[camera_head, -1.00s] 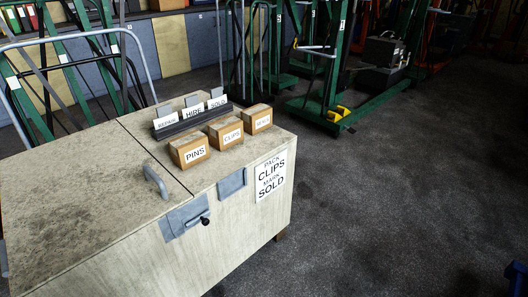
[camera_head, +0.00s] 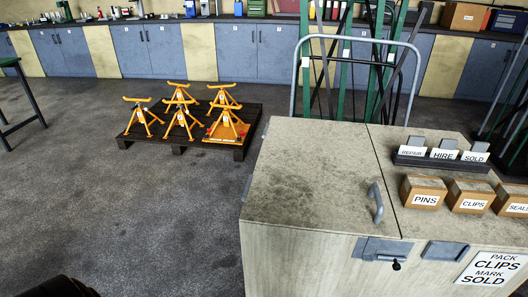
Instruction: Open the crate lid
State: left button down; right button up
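The crate (camera_head: 300,262) is a pale, worn box at the lower right of the head view. Its lid (camera_head: 305,175) lies flat and closed over the left part of the top, with a seam on its right side. A grey bar handle (camera_head: 376,203) stands on the lid near its front right corner. A grey latch plate (camera_head: 372,249) with a black knob (camera_head: 396,265) is on the front face below the handle. Neither gripper shows in the head view.
Boxes marked PINS (camera_head: 424,192), CLIPS (camera_head: 470,196) and SEALS (camera_head: 512,200) and a card holder (camera_head: 440,160) stand right of the lid. A grey tube rail (camera_head: 294,75) rises behind. A pallet (camera_head: 180,145) carries orange stands. The left floor is clear.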

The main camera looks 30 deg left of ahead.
aim_at(318, 175)
jog(key=u, duration=0.65)
